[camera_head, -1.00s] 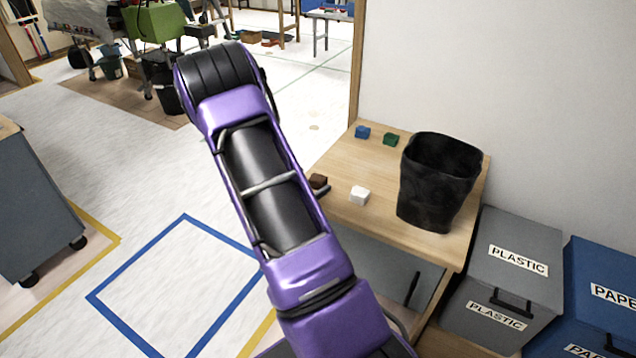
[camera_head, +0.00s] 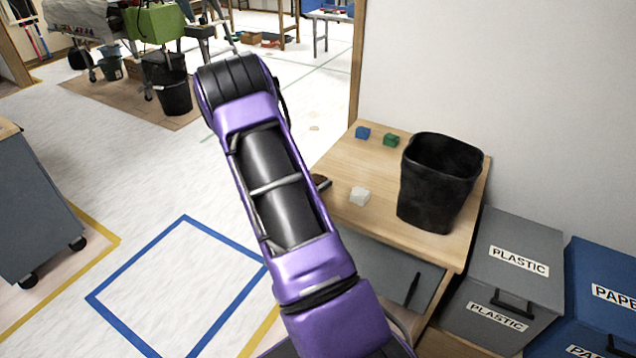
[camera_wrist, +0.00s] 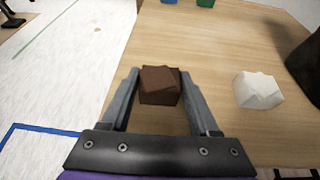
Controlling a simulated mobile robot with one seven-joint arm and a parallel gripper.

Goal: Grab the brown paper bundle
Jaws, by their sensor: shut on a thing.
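The brown paper bundle (camera_wrist: 159,85) is a small dark brown block between the fingers of my gripper (camera_wrist: 160,92) in the wrist view. The fingers are shut on it, one on its left side and one on its right. It is over the wooden table top near the left edge; I cannot tell whether it still touches the surface. In the head view only a sliver of the brown bundle (camera_head: 321,182) shows beside my purple arm, and my gripper is hidden behind the arm.
A white bundle (camera_head: 360,196) lies right of the brown one on the wooden table (camera_head: 340,158). Blue (camera_head: 363,133) and green (camera_head: 391,140) bundles lie at the back. A black bin (camera_head: 437,185) stands on the right. Grey (camera_head: 512,262) and blue (camera_head: 605,290) labelled bins stand beyond the table's right side.

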